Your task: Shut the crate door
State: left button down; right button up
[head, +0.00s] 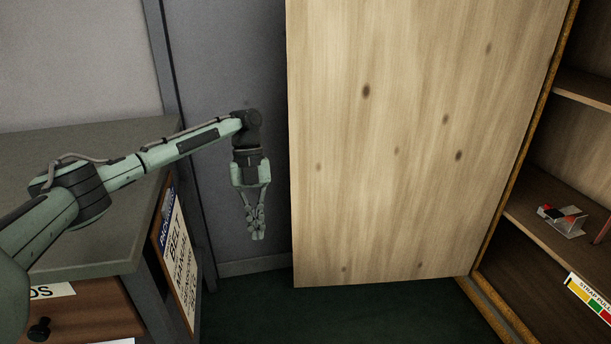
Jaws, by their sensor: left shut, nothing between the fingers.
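The crate door (400,150) is a large pale wooden panel with dark knots, and it stands open. Its right edge meets the rusty-edged frame of the crate (519,162), whose shelved inside shows at the right. My left gripper (257,236) hangs pointing down, just left of the door's free left edge in the picture. Its fingers are shut and empty. I cannot tell how far it is from the door in depth. My right gripper is out of view.
A grey-topped table (95,145) with a drawer stands at the left, with a sign board (176,265) at its side. A grey wall is behind. A small red and grey object (563,219) lies on a crate shelf. Dark green floor (330,315) is clear below the door.

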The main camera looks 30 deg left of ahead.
aim_at(410, 120)
jog(key=i+u, duration=0.25)
jog(key=i, duration=0.8)
jog(key=j+z, duration=0.55)
jog(key=k+l, duration=0.05)
jog(key=l, duration=0.05)
